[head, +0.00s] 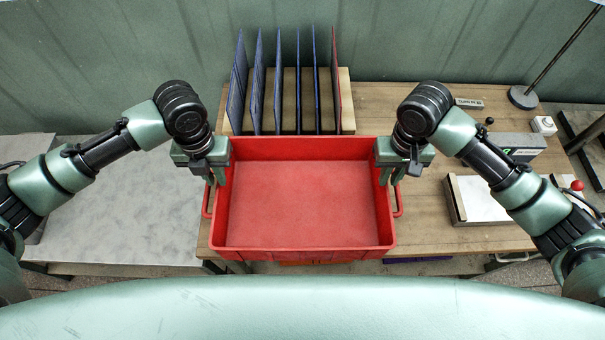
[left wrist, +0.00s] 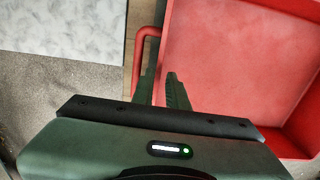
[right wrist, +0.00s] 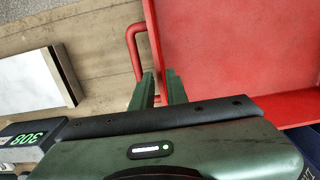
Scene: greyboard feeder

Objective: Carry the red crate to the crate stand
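The red crate (head: 310,205) is empty and level in the middle of the head view, in front of me, covering the front edge of the wooden table. My left gripper (head: 217,178) is shut on its left side wall, one finger inside and one outside; the left wrist view also shows this grip (left wrist: 162,78). My right gripper (head: 391,174) is shut on the right side wall in the same way, and the right wrist view shows it too (right wrist: 160,76). The crate's underside is hidden. No stand is clearly recognisable; a low grey-topped table (head: 120,215) is at the left.
Blue boards (head: 257,85) and a red board (head: 336,80) stand upright in a wooden rack behind the crate. A scale (head: 515,145) and a pale plate in a wooden frame (head: 485,200) sit on the wooden table (head: 390,105) at the right. The grey-topped table looks clear.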

